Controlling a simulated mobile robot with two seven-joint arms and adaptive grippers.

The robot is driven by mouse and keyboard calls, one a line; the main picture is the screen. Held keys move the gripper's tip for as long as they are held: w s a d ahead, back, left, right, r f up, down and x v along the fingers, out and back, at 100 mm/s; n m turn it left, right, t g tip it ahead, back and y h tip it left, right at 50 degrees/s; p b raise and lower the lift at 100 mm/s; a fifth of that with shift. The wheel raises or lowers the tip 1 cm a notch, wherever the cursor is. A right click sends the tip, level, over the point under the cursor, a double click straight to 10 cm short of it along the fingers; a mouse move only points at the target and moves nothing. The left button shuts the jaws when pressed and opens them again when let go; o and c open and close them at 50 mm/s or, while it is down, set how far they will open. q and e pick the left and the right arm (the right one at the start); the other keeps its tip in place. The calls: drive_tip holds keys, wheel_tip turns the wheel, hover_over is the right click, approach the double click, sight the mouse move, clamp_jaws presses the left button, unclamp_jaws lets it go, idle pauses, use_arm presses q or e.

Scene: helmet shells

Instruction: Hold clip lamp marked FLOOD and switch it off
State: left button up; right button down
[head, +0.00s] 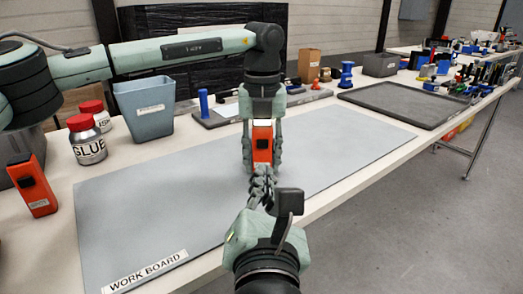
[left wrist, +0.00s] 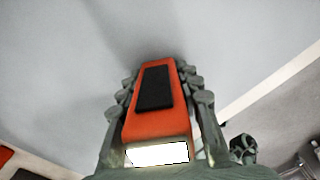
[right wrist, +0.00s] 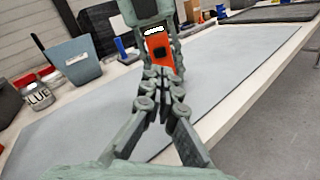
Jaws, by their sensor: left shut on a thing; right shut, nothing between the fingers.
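My left gripper (head: 262,165) is shut on an orange clip lamp (head: 262,136) and holds it upright above the work board. The lamp's top panel glows white in the left wrist view (left wrist: 157,154). A small dark switch shows on its face in the right wrist view (right wrist: 159,53). No FLOOD marking is readable on it. My right gripper (right wrist: 161,76) is shut and empty, its fingertips just below and in front of the lamp's face; I cannot tell whether they touch. A second orange lamp (head: 34,186) with an unreadable label stands at the far left.
The grey work board (head: 130,210) is mostly bare. A GLUE jar (head: 87,145), a grey-blue bin (head: 146,112) and a blue-handled tool (head: 203,102) stand behind it. A dark tray (head: 400,104) lies at the back right. The table's front edge runs along the right.

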sight(267, 156)
drive_tip(key=shift+w, duration=0.1)
drive_tip(key=shift+w+f+n+y, duration=0.35)
drive_tip(key=shift+w+y, duration=0.25)
drive_tip(key=shift+y, duration=0.3)
drive_tip(key=shift+w+f+t+y, duration=0.25)
drive_tip(key=shift+t+y, duration=0.05)
drive_tip(key=shift+y, duration=0.7)
drive_tip(key=shift+w+f+n+y, duration=0.15)
drive_tip(key=shift+n+y, duration=0.2)
drive_tip(key=shift+y, duration=0.85)
drive_tip(key=y, duration=0.2)
drive_tip(key=s+g+y, duration=0.1)
drive_tip(key=y, duration=0.1)
drive_tip(key=shift+s+d+n+g, duration=0.1)
drive_tip(key=shift+d+n+g, duration=0.1)
drive_tip(key=shift+n+g, duration=0.15)
drive_tip(key=s+g+y, duration=0.1)
drive_tip(key=y, duration=0.1)
drive_tip(key=s+r+g+y, duration=0.1)
drive_tip(key=y, duration=0.1)
drive_tip(key=shift+s+d+n, duration=0.1)
drive_tip(key=shift+d+n, duration=0.1)
drive_tip(key=shift+n, duration=0.15)
drive_tip(key=shift+w+a+r, duration=0.1)
drive_tip(key=shift+w, duration=4.15)
drive_tip(key=shift+w, duration=0.15)
